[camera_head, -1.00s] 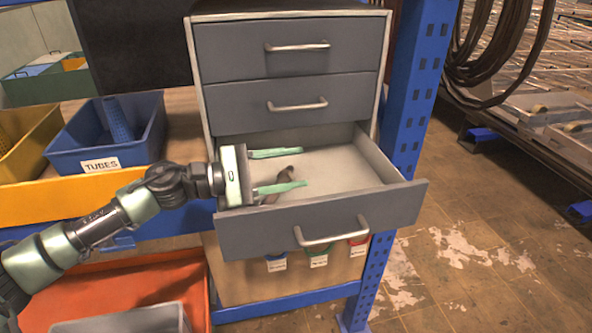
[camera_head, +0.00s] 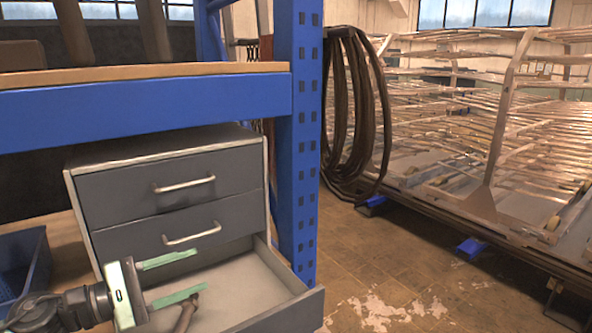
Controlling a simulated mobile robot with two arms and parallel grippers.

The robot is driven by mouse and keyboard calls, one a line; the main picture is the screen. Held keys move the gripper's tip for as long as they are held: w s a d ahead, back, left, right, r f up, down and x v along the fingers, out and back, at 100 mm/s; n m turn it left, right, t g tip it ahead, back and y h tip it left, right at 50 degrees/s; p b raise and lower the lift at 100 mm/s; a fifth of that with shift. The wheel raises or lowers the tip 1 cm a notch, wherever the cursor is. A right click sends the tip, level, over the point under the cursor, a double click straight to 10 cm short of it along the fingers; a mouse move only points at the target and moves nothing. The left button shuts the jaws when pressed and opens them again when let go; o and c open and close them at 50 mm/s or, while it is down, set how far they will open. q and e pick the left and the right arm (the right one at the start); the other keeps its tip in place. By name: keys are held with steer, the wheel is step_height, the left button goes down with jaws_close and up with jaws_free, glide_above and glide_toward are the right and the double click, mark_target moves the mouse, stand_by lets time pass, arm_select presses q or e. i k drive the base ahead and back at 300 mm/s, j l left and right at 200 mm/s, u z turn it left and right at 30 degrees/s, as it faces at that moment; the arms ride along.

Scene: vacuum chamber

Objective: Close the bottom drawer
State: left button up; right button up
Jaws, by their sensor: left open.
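The bottom drawer (camera_head: 262,283) of the grey cabinet (camera_head: 165,160) is pulled out, and its front is cut off by the lower picture edge. A brown object (camera_head: 186,312) lies inside it, partly hidden; I cannot tell what it is. My left gripper (camera_head: 175,278) is open, its two green fingers pointing right over the left part of the open drawer. Nothing shows between its fingertips. The middle drawer (camera_head: 185,232) and top drawer (camera_head: 170,187) are shut, each with a pale bar handle. My right gripper is out of view.
A blue post (camera_head: 303,140) stands right beside the cabinet, and a blue shelf beam (camera_head: 150,115) runs above it. A blue bin (camera_head: 30,265) is at the left. Dark hoses (camera_head: 355,110) hang at the post, with a metal rack (camera_head: 500,150) behind. The floor right of the drawer is open.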

mark_target(250, 290)
steer(key=k+l, duration=0.25)
steer(key=k, duration=0.2)
steer(key=k+l, duration=0.25)
steer(key=k, duration=0.25)
